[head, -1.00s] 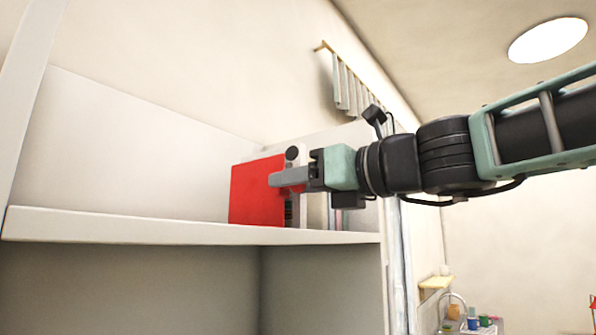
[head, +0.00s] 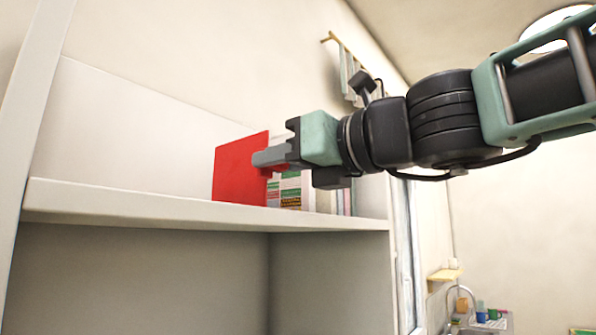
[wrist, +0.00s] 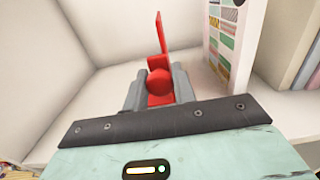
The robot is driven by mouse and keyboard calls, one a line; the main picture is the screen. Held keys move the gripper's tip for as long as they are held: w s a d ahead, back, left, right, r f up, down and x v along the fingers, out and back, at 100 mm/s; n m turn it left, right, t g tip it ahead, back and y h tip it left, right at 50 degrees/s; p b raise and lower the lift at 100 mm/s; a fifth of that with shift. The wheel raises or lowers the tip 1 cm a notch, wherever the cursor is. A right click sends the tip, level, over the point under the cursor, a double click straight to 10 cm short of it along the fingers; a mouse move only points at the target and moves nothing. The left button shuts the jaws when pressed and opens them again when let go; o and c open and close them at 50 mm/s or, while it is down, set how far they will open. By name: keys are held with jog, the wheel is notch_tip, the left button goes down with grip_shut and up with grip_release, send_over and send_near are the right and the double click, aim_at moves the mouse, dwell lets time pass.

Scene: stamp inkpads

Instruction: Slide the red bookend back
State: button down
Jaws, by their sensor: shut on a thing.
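The red bookend (head: 236,168) stands upright on the white shelf (head: 180,207), left of the books. My gripper (head: 266,159) reaches in from the right and is shut on the bookend. In the wrist view the gripper (wrist: 159,88) has a grey finger on each side of the bookend's round red knob. The bookend's thin upright plate (wrist: 161,35) rises beyond the fingers there. The bookend's base is partly hidden by my gripper.
The shelf left of the bookend is bare.

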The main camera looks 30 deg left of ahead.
jog(key=shift+s, duration=0.1)
jog(key=c, duration=1.2)
grip_release()
jog(key=shift+d, duration=0.1)
jog(key=d+b, duration=0.2)
jog(key=d, duration=0.3)
jog(key=s+d+b, duration=0.1)
jog(key=d+b, duration=0.1)
jog(key=d, duration=0.4)
jog(key=d+b, duration=0.3)
jog(key=d, duration=0.3)
jog(key=shift+s+d, duration=0.1)
jog(key=shift+s, duration=0.1)
